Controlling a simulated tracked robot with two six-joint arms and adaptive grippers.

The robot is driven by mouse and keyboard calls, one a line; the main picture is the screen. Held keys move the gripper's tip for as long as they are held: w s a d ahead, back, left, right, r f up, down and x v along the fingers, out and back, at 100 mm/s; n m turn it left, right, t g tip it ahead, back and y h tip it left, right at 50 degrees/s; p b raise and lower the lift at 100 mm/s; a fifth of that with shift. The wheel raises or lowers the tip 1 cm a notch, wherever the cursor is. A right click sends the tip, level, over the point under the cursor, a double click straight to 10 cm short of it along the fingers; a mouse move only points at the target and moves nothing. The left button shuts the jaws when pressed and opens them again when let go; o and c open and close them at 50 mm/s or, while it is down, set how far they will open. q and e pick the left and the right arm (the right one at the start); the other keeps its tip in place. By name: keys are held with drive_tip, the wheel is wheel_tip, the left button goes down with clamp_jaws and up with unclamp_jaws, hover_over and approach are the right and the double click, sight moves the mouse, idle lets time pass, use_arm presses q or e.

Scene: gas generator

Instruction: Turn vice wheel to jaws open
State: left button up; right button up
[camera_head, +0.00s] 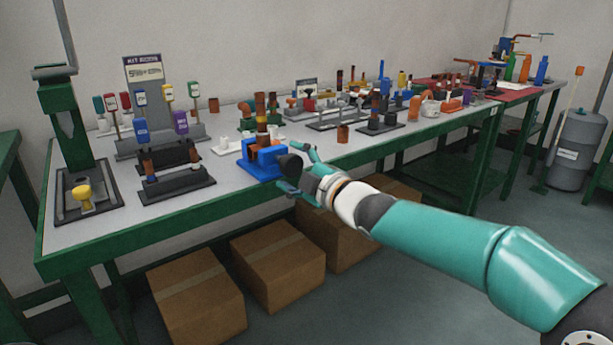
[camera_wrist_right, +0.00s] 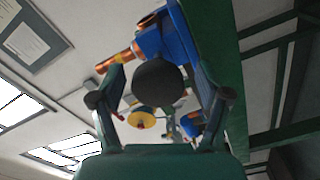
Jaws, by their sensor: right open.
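The blue vice (camera_head: 257,171) stands at the front edge of the workbench; it also shows in the wrist view (camera_wrist_right: 180,36). A copper-brown pipe with a yellow band (camera_head: 262,124) stands upright at its jaws. I cannot tell the gap between the jaws. The dark round vice wheel (camera_head: 288,163) faces my right gripper (camera_head: 296,168). In the wrist view the wheel (camera_wrist_right: 158,86) lies between the two fingers of the open gripper (camera_wrist_right: 160,92). I cannot tell whether a finger touches it. My left gripper is not in view.
The green-framed workbench (camera_head: 120,232) carries a green press (camera_head: 72,125) at the left, a rack of coloured tags (camera_head: 150,100) and several fittings. Cardboard boxes (camera_head: 278,265) stand below it. A grey tank (camera_head: 578,150) stands at the far right. The floor in front is clear.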

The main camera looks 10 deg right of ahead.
drive_tip(key=v, duration=1.1)
drive_tip(key=shift+s+d, duration=0.15)
drive_tip(key=shift+s, duration=0.15)
drive_tip(key=shift+f, duration=0.15)
wheel_tip(320, 180, down, 20)
drive_tip(key=w+d+m+g+h, duration=0.1)
drive_tip(key=w+m+g+h, duration=0.1)
drive_tip(key=w+m+g, duration=0.1)
drive_tip(key=s+f+m+g+h, duration=0.1)
drive_tip(key=s+f+m+g, duration=0.15)
drive_tip(key=f, duration=0.65)
drive_tip(key=s+f+m+g, duration=0.2)
drive_tip(key=s+f, duration=0.2)
drive_tip(key=f, duration=0.5)
drive_tip(key=s+f+m+g+h, duration=0.1)
drive_tip(key=s+f+m+g, duration=0.4)
drive_tip(key=s+f, duration=0.6)
drive_tip(key=s+f+m+g+h, duration=0.1)
drive_tip(key=s+f+m+g, duration=0.2)
drive_tip(key=s+f+m, duration=0.8)
wheel_tip(320, 180, up, 41)
drive_tip(key=s+n+p, duration=0.2)
drive_tip(key=s+p, duration=0.1)
drive_tip(key=p, duration=3.3)
drive_tip(key=shift+a+f, duration=0.2)
